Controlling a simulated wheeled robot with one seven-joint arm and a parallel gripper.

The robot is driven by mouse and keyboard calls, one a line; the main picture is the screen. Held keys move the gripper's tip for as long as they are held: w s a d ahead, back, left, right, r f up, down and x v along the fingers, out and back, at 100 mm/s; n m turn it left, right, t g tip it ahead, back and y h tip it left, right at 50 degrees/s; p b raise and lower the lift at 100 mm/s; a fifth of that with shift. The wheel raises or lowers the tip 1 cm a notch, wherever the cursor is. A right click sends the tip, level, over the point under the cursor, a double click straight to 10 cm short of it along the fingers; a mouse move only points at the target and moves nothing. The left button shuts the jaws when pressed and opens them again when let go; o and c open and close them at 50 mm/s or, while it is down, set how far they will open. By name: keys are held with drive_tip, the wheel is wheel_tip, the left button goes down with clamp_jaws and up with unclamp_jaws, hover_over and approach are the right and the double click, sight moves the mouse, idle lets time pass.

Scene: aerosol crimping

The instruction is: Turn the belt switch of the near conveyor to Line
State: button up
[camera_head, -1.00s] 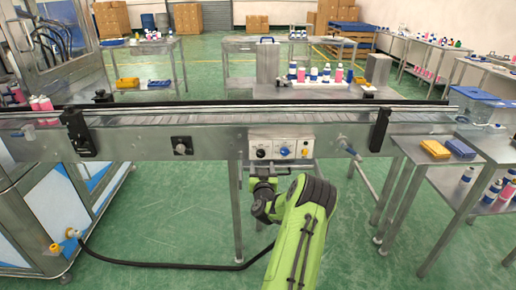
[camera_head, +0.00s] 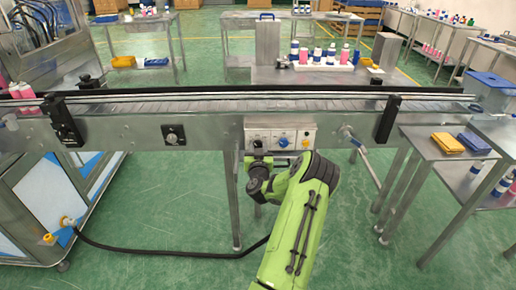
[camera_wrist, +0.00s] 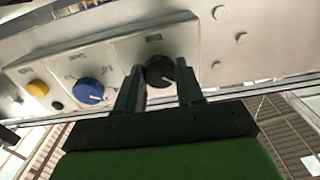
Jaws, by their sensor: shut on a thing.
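The near conveyor (camera_head: 330,122) runs across the head view, with a pale control panel (camera_head: 296,131) on its front side. In the wrist view the panel carries a black knob (camera_wrist: 160,71) with a white pointer line, a blue knob (camera_wrist: 89,91) and a yellow button (camera_wrist: 37,88). The blue knob (camera_head: 284,142) also shows in the head view. My gripper (camera_wrist: 162,88) is at the black knob, one finger on each side of it, shut on it. In the head view my gripper (camera_head: 257,148) hides the black knob.
A round black knob on a plate (camera_head: 173,135) sits further left on the conveyor. A black hose (camera_head: 160,253) lies on the floor. A side table with a yellow tray (camera_head: 447,142) stands at the right. Bottles (camera_head: 318,56) stand behind the conveyor.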

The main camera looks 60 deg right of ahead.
drive_tip(key=c, duration=0.3)
drive_tip(key=m, duration=0.4)
drive_tip(key=shift+r+m+p, duration=0.1)
drive_tip(key=shift+m+p, duration=0.2)
drive_tip(key=shift+p, duration=0.05)
drive_tip(key=shift+m+p, duration=0.35)
drive_tip(key=shift+m, duration=2.25)
drive_tip(key=o, duration=1)
drive_tip(key=shift+o, duration=0.2)
